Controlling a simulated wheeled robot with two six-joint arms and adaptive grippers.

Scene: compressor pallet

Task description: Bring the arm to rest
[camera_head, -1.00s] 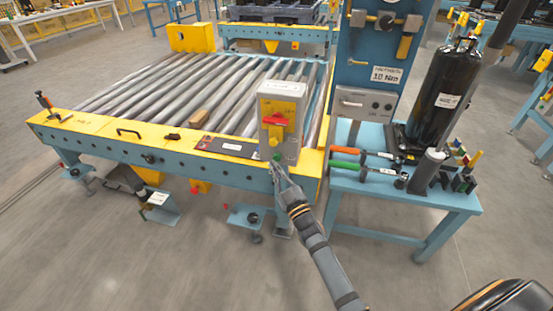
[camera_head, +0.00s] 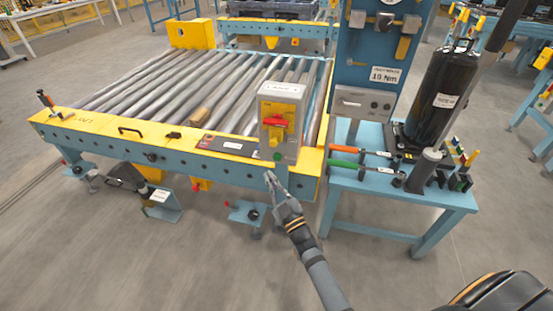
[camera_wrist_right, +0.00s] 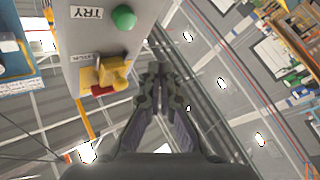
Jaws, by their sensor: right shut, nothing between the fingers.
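My right gripper (camera_head: 270,178) is shut and empty. In the head view it is just below the grey control box at the front edge of the roller conveyor. In the right wrist view its fingertips (camera_wrist_right: 160,70) are together, with nothing between them. The control box (camera_head: 292,146) carries a red handle on a yellow plate (camera_head: 276,124) and a green button (camera_head: 277,156). In the right wrist view the green button (camera_wrist_right: 124,17) and the yellow-and-red handle (camera_wrist_right: 108,74) are left of the fingers and apart from them. My left gripper is not in view.
The roller conveyor (camera_head: 130,141) has a yellow and blue frame. To the right, a blue table (camera_head: 400,190) holds a black cylinder (camera_head: 444,90) and orange and green handled tools. A blue tool panel (camera_head: 372,78) stands behind it.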

